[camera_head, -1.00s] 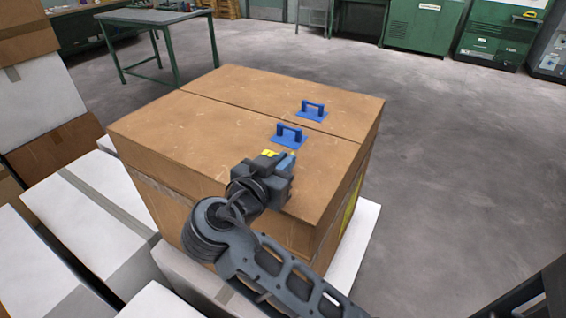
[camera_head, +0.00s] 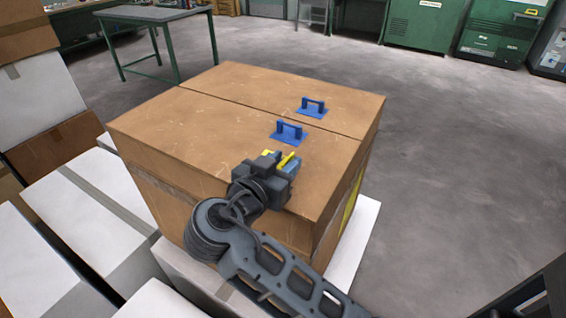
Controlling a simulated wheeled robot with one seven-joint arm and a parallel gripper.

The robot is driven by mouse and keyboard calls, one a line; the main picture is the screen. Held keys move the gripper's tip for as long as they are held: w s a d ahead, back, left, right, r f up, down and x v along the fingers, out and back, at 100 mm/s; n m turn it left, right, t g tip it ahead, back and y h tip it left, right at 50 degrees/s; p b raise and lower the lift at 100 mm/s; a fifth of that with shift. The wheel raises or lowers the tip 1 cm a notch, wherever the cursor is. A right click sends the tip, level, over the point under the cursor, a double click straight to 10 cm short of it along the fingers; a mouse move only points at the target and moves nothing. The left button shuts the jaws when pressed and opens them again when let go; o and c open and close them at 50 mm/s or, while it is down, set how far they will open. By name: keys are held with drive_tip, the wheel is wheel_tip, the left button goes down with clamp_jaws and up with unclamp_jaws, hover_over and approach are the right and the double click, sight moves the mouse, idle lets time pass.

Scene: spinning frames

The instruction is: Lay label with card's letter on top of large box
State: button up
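The large brown cardboard box (camera_head: 200,120) fills the middle of the view, with a seam across its top. Two blue labels with raised handles lie flat on that top: a nearer label (camera_head: 289,138) and a farther label (camera_head: 312,111) to its upper right. No letter can be read on either one. My gripper (camera_head: 279,160) is over the box's near part, just below the nearer label in the picture. Its fingers look spread apart, with yellow on one, and nothing shows between them. Its height above the box is hard to judge. No card with a letter is seen.
White and brown boxes (camera_head: 65,215) are stacked close on the left. A green-legged table (camera_head: 155,14) stands behind the box at the upper left. Green cabinets (camera_head: 425,28) line the back. The grey floor (camera_head: 460,150) on the right is clear.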

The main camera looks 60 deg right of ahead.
drive_tip(key=shift+r, duration=0.25)
drive_tip(key=w+b+v, duration=0.1)
drive_tip(key=b+v, duration=0.1)
drive_tip(key=v, duration=1)
drive_tip(key=shift+s, duration=0.45)
